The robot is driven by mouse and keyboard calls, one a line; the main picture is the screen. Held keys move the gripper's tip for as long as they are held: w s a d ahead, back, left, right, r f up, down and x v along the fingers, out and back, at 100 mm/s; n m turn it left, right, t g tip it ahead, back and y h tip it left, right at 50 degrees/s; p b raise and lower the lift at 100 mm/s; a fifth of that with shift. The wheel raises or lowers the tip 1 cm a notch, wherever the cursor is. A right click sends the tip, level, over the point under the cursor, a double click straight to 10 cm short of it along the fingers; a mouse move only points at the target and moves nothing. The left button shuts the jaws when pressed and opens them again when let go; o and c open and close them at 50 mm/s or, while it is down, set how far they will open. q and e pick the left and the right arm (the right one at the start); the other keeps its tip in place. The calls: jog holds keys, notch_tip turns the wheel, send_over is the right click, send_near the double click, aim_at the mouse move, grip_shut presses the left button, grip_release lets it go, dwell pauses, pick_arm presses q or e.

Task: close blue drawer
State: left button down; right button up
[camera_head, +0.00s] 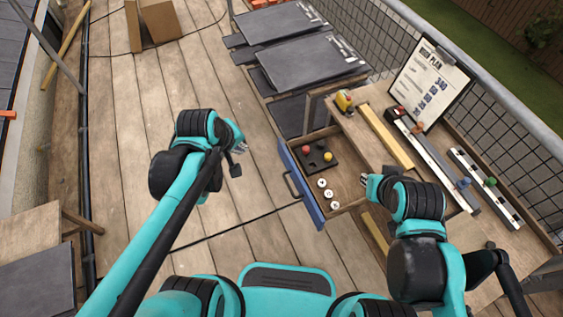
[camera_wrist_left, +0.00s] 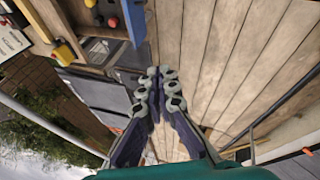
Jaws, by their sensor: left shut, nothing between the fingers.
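The blue drawer (camera_head: 297,190) is pulled out of the wooden workbench, its blue front and dark handle facing left. Inside lie a black tray (camera_head: 317,159) with red and yellow knobs and several white round pieces (camera_head: 325,189). My left gripper (camera_head: 238,153) is left of the drawer front, apart from it, with nothing held. In the left wrist view its fingertips (camera_wrist_left: 159,88) are together, and the blue front (camera_wrist_left: 134,18) shows at the top. My right gripper (camera_head: 368,184) is at the drawer's right side by the bench; its finger opening is unclear.
Dark tile stacks (camera_head: 310,68) stand behind the drawer. A mesh railing runs along the right. The deck left of the drawer is clear apart from a thin cable.

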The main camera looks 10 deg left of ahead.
pick_arm(q)
jog(key=w+d+f+n+g+h+b, duration=0.1)
jog(key=w+f+n+g, duration=0.1)
jog(key=w+f+n, duration=0.55)
jog(key=w+d+f+n+g+h+b, duration=0.15)
jog(key=w+f+n, duration=0.25)
jog(key=f+n, duration=0.6)
jog(key=w+d+f+m+b, duration=0.2)
jog(key=d+f, duration=0.4)
jog(key=f, duration=0.4)
jog(key=shift+w+f+b, duration=0.3)
jog(key=shift+w+b, duration=0.35)
jog(key=shift+b, duration=0.75)
jog(key=shift+t, duration=0.25)
jog(key=shift+d, duration=0.1)
